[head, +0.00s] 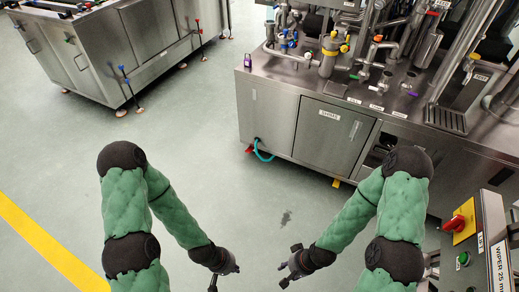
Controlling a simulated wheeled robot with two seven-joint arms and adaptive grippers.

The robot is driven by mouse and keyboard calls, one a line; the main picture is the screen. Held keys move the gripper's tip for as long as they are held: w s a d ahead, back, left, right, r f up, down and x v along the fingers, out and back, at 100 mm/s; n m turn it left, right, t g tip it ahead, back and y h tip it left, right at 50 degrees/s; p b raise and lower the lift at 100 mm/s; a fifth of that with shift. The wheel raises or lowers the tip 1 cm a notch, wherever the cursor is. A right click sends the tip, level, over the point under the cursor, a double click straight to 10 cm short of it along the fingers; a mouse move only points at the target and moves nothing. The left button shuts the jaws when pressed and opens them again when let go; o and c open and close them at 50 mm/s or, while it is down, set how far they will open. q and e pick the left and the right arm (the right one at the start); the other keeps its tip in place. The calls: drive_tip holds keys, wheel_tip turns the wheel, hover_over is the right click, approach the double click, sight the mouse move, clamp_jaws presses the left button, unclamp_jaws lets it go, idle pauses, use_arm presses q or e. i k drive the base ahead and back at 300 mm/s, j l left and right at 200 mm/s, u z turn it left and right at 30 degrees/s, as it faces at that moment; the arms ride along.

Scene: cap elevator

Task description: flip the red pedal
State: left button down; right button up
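I cannot single out a red pedal with certainty. A red knob (455,223) sits on a yellow plate on the control box at the right.
The middle steel cabinet (332,140) carries pipes and valves. Another steel machine (140,45) with coloured levers stands at the upper left. The control box (490,235) is close to my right arm.

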sight(251, 148)
drive_tip(key=i+j+z, duration=0.15)
drive_tip(key=z, duration=0.25)
drive_tip(key=i+j+z, duration=0.25)
drive_tip(key=z, duration=0.15)
drive_tip(key=i+j+z, duration=0.15)
drive_tip(key=j+z, duration=0.25)
drive_tip(key=i+j+z, duration=0.1)
drive_tip(key=z, duration=0.25)
drive_tip(key=i+j+z, duration=0.1)
drive_tip(key=j, duration=0.6)
drive_tip(key=i+j, duration=0.15)
drive_tip(key=j, duration=0.55)
drive_tip(key=i+j+z, duration=0.15)
drive_tip(key=j, duration=0.55)
drive_tip(key=j+z, duration=0.1)
drive_tip(key=j, duration=0.6)
